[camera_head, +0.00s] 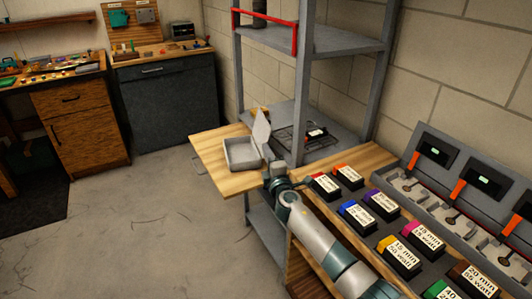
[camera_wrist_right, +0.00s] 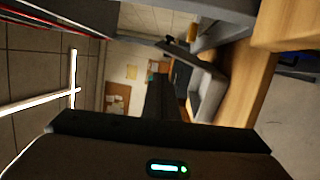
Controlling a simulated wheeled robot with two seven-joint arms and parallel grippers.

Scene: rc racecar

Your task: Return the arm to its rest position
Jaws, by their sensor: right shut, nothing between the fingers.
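My right arm (camera_head: 330,235) comes in from the bottom right of the head view. My right gripper (camera_head: 271,168) is at its end, by the front right side of an open grey box (camera_head: 242,153). The gripper is shut and empty; its fingertips are small and hard to make out here. In the right wrist view the dark closed fingers (camera_wrist_right: 163,98) point away from the camera, with the grey box (camera_wrist_right: 208,92) just to their right. I cannot tell whether they touch it. My left gripper is not in view.
The box stands on a wooden board (camera_head: 225,180) beside a grey metal shelf (camera_head: 300,100). Several labelled battery packs (camera_head: 358,217) and a row of chargers (camera_head: 455,200) lie on the right. Workbenches (camera_head: 165,100) stand at the back left. The floor (camera_head: 170,220) on the left is clear.

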